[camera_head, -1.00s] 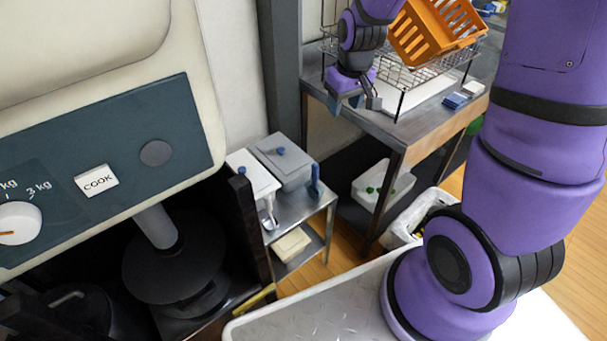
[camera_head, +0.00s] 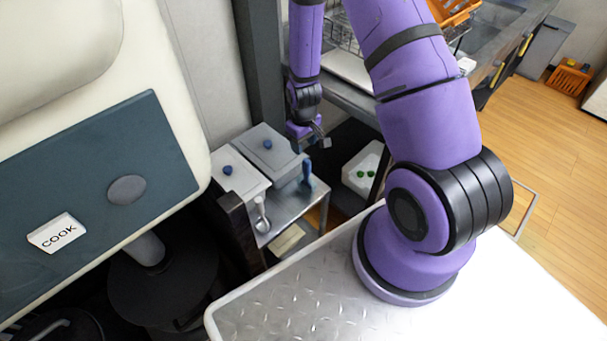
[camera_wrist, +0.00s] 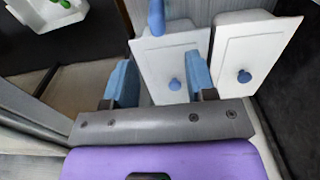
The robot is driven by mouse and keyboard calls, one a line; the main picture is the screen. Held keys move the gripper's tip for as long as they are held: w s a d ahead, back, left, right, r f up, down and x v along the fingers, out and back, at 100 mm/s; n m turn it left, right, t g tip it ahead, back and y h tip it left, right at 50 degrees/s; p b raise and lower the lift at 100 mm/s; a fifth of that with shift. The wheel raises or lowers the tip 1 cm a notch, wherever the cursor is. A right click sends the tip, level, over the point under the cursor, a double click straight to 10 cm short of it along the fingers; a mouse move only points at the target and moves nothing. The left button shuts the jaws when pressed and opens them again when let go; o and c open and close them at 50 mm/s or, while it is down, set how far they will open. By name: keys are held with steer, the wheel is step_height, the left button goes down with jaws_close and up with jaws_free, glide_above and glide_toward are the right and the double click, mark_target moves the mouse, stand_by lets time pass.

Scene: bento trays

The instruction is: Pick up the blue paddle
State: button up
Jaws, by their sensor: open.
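The blue paddle (camera_head: 307,174) stands roughly upright at the right side of the rear lidded container on the small metal side table. In the wrist view its blue handle (camera_wrist: 156,17) shows at the top edge, beyond my fingers; its lower end is hidden. My gripper (camera_head: 318,140) hangs above and close to the paddle. In the wrist view my gripper (camera_wrist: 161,82) has its two blue-grey fingers spread apart with nothing between them.
A ladle (camera_head: 261,213) hangs at the front. A white bin (camera_head: 357,177) is right.

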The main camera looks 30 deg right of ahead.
mark_target(307, 160)
step_height(307, 160, down, 4)
steer(key=shift+f, duration=0.25)
steer(key=f, duration=0.2)
steer(key=s+f, duration=0.1)
steer(key=f, duration=0.1)
steer(key=shift+s+d+f, duration=0.1)
steer(key=shift+d, duration=0.1)
steer(key=shift+f, duration=0.55)
jaws_close()
